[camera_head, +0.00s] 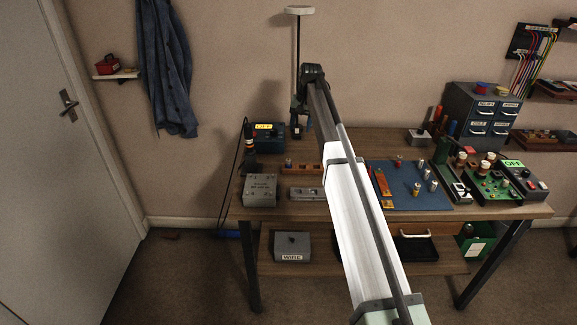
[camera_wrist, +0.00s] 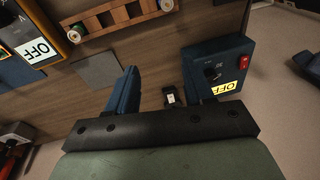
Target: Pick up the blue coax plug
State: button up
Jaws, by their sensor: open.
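I cannot pick out a clearly blue coax plug in either view. A small dark piece with a pale patch (camera_wrist: 171,97) shows between my fingers in the wrist view; I cannot tell whether it is the plug. My gripper (camera_head: 299,133) is above the back left of the bench in the head view, just right of a blue box (camera_head: 268,143) with a yellow OFF label. In the wrist view my gripper (camera_wrist: 160,78) has its two blue fingers apart, with nothing visibly held. The blue box (camera_wrist: 218,68) is close beside the right finger there.
A blue mat (camera_head: 405,203) with several small parts lies right of my arm. Panels with knobs (camera_head: 490,184) and a drawer cabinet (camera_head: 482,113) are farther right.

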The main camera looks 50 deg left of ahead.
jog(key=s+a+h, duration=0.2)
jog(key=s, duration=0.3)
send_over(288, 160)
jog(key=shift+n, duration=0.4)
jog(key=f, duration=0.5)
jog(key=a+f, duration=0.1)
jog(key=f, duration=0.2)
jog(key=shift+w+f, duration=0.15)
jog(key=shift+f, duration=0.15)
jog(key=shift+d+f, duration=0.2)
jog(key=shift+f, duration=1.15)
jog(key=shift+d+f, duration=0.2)
jog(key=shift+f, duration=1.1)
jog(key=shift+c, duration=0.3)
grip_shut()
